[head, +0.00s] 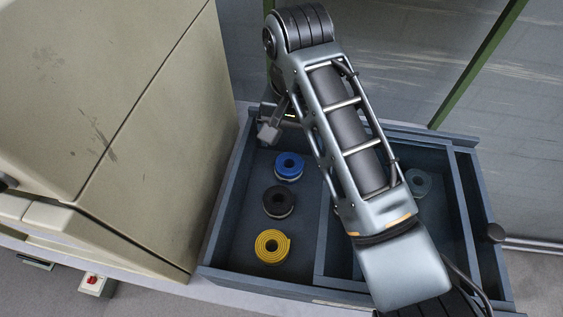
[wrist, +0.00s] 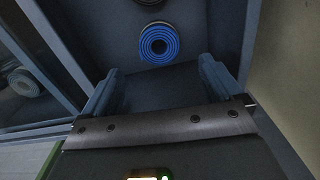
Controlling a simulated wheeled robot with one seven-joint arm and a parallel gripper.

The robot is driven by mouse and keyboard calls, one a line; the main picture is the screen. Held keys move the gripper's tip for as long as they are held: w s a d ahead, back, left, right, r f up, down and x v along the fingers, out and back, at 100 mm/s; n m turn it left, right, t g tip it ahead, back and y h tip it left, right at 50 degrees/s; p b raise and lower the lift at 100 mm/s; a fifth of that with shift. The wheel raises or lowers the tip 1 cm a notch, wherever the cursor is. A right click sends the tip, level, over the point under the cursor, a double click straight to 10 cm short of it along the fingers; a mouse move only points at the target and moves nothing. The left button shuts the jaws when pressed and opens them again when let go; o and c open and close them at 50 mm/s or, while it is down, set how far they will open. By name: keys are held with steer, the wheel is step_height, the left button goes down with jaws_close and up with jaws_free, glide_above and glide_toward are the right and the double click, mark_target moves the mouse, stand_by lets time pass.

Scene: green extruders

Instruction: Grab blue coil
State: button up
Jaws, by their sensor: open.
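The blue coil (head: 289,166) lies in the left compartment of the open drawer, at the far end of a row of coils. In the wrist view the blue coil (wrist: 159,44) is ahead of my gripper, centred between the lines of the fingers but beyond their tips. My gripper (wrist: 157,80) is open and empty, with a finger on each side. In the head view only part of my gripper (head: 268,133) shows, over the far left of the drawer; my arm hides the rest.
The black coil (head: 279,202) and yellow coil (head: 272,246) lie nearer in the same compartment. A pale coil (head: 418,183) sits in the right compartment. Drawer walls (head: 225,217) and a divider surround the coils. A beige machine (head: 130,130) stands close on the left.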

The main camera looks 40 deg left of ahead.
mark_target(289, 166)
steer(key=f, duration=0.9)
steer(key=shift+s+p, duration=0.25)
steer(key=shift+p, duration=0.15)
steer(key=c, duration=1.1)
